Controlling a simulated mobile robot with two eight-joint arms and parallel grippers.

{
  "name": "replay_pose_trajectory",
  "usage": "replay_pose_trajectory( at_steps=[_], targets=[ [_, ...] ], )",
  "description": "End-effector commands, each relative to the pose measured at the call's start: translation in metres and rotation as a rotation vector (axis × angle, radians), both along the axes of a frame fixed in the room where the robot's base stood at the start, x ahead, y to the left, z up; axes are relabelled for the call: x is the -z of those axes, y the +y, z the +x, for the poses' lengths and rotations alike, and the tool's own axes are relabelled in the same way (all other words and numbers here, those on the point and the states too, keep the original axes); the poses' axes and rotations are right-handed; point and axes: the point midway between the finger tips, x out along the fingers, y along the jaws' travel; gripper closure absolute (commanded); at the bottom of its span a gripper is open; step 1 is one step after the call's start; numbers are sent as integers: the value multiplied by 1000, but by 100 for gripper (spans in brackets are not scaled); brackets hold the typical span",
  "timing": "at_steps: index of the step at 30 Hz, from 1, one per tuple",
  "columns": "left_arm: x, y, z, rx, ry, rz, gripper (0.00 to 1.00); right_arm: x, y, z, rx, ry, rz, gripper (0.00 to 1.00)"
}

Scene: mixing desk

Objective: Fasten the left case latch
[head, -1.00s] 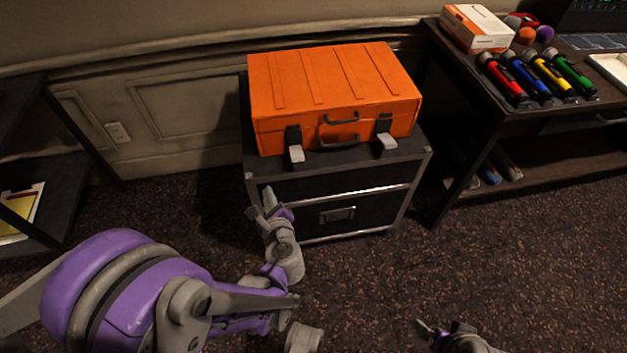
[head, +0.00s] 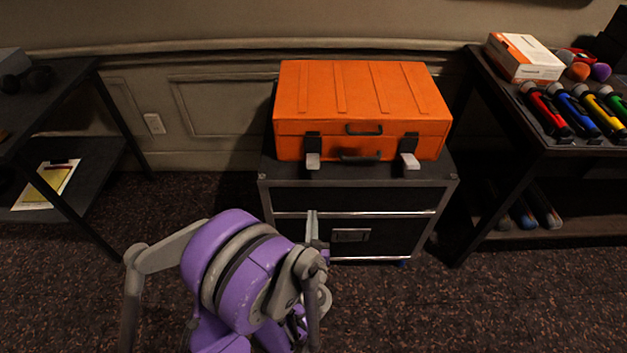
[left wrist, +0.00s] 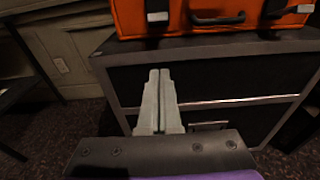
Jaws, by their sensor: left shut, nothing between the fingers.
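The orange case (head: 360,92) lies with its lid down on top of a black cabinet. Its left latch (head: 312,160) has a dark upper part and a pale tab at the front edge; I cannot tell whether it is fastened. The right latch (head: 409,160) looks similar. Both latches also show at the top of the left wrist view, the left one here (left wrist: 157,14). My left gripper (head: 312,222) is shut and empty, below the left latch and in front of the cabinet, apart from both. Its fingers (left wrist: 158,85) touch each other. My right gripper is out of view.
The black cabinet (head: 350,197) has metal edges and a front handle. A desk with microphones (head: 545,110) and a white-orange box (head: 525,58) stands at right. A dark shelf (head: 95,190) stands at left. The carpet between is clear.

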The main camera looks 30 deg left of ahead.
Motion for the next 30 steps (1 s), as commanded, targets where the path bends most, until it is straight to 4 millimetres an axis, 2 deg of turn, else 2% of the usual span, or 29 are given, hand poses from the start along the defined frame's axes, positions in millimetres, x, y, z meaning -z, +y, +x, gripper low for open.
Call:
replay_pose_trajectory(
  at_steps=[4, 8, 20, 24, 30],
  targets=[
    [1, 2, 3, -1, 0, -1, 100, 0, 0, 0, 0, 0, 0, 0],
    [2, 11, 16, -3, 0, 0, 100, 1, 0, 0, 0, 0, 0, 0],
    [12, 55, 87, -2, 0, -2, 100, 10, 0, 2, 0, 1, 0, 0],
    [-11, 57, 91, -1, 0, -2, 100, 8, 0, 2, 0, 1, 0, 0],
    [-26, 59, 96, -1, 0, -2, 100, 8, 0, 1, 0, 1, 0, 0]
  ],
)
